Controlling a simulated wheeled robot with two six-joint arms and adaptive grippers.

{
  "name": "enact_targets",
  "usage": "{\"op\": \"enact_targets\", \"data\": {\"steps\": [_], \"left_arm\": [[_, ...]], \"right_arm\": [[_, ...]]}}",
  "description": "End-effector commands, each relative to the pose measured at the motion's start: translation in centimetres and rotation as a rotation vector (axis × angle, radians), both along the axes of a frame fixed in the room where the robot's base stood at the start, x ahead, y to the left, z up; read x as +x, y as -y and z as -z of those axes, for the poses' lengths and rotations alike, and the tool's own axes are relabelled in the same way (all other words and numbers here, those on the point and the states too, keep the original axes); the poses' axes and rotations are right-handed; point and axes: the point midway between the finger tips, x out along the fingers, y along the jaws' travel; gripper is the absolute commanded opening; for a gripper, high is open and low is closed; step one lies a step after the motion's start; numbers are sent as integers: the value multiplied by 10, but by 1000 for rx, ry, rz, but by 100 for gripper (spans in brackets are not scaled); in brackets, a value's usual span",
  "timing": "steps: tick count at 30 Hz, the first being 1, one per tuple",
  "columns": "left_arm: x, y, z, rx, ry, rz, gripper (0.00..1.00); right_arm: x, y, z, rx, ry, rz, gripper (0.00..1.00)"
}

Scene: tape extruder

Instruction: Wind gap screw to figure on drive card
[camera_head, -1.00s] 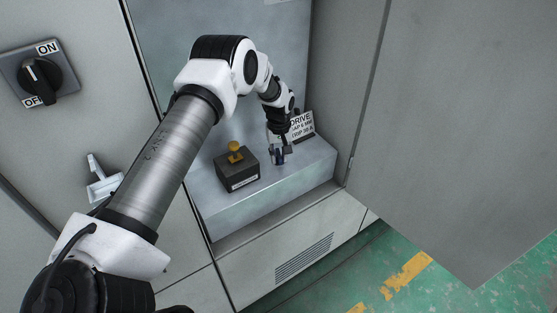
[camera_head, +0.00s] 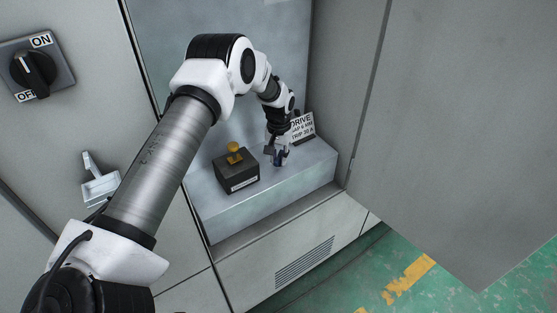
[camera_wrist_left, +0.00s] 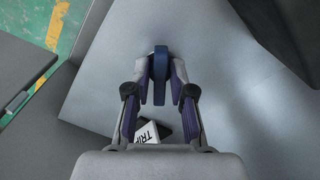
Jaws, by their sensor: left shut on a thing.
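The drive card (camera_head: 302,127) is a white plate with black print at the back of the cabinet shelf, partly hidden by my wrist. Its lines seem to read DRIVE, GAP 6 MM and TRIP 30 A. My left gripper (camera_head: 278,157) is over the shelf in front of the card. In the left wrist view (camera_wrist_left: 160,78) it is shut on a dark blue upright piece (camera_wrist_left: 160,65); I cannot tell whether that is the gap screw. Left of it stands a dark box (camera_head: 238,172) with a yellow knob (camera_head: 235,150) on top. My right gripper is not in view.
The shelf (camera_head: 255,202) is bare around the box. A black ON/OFF rotary switch (camera_head: 34,70), turned towards ON, and a pale handle (camera_head: 97,182) are on the panel at left. A large grey door panel (camera_head: 465,130) stands at right.

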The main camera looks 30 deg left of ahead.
Motion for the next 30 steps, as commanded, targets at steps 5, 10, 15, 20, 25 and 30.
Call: {"op": "enact_targets", "data": {"steps": [5, 10, 15, 20, 25, 30], "left_arm": [[0, 0, 3, 0, 0, 231, 0], [0, 0, 1, 0, 0, 408, 0], [0, 0, 0, 0, 0, 409, 0], [0, 0, 2, 0, 0, 527, 0], [0, 0, 2, 1, 0, 796, 0], [0, 0, 0, 0, -1, 829, 0]], "right_arm": [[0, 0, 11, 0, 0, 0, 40], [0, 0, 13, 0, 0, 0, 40], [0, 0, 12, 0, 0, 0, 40], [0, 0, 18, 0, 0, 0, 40], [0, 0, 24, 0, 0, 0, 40], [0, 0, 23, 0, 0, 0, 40]]}}
